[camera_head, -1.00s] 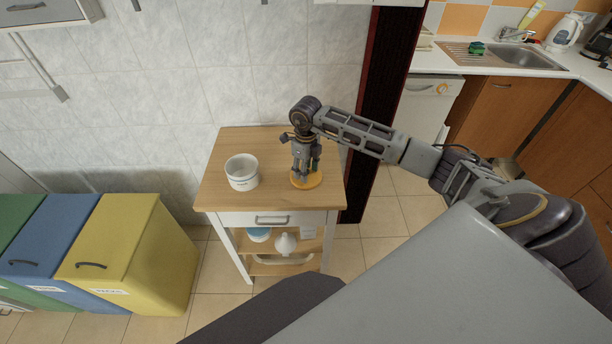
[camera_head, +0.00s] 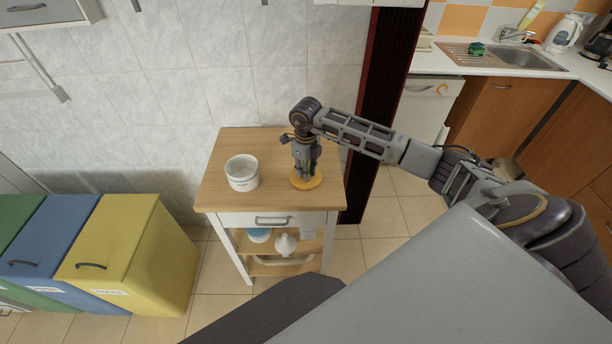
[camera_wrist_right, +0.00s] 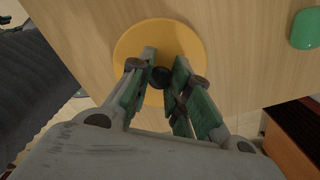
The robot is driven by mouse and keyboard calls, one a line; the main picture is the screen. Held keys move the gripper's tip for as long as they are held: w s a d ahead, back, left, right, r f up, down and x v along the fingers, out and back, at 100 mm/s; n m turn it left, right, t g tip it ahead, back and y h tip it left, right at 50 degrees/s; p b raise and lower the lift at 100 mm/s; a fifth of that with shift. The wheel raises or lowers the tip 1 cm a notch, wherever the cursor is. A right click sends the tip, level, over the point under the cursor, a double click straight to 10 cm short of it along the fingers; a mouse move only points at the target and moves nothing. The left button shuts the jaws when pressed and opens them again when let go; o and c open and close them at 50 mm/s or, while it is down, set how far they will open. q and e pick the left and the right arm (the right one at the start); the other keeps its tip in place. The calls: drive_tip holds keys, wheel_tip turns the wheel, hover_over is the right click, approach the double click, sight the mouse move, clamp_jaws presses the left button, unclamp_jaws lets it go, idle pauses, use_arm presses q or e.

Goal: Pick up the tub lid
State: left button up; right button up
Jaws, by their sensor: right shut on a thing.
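The tub lid (camera_head: 299,183) is a round orange-yellow disc lying flat on the wooden top of the trolley, near its right side. In the right wrist view the lid (camera_wrist_right: 187,38) has a small dark knob (camera_wrist_right: 159,77) at its middle. My right gripper (camera_head: 306,173) points down over the lid, with its fingers closed in around the knob; it also shows in the right wrist view (camera_wrist_right: 161,80). A white tub (camera_head: 242,174) stands upright on the trolley, left of the lid and apart from it. My left gripper is not in view.
The wooden trolley top (camera_head: 225,195) has bare room in front of and behind the tub. Yellow (camera_head: 130,245) and blue (camera_head: 45,240) bins stand left. A dark red post (camera_head: 385,100) rises right of the trolley.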

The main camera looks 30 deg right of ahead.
drive_tip(key=shift+r, duration=1)
wheel_tip(320, 180, up, 7)
drive_tip(key=shift+f+b, duration=0.1)
drive_tip(key=shift+b, duration=0.45)
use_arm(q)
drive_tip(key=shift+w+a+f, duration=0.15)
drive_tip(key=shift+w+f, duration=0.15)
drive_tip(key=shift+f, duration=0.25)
use_arm(e)
drive_tip(key=shift+r, duration=0.65)
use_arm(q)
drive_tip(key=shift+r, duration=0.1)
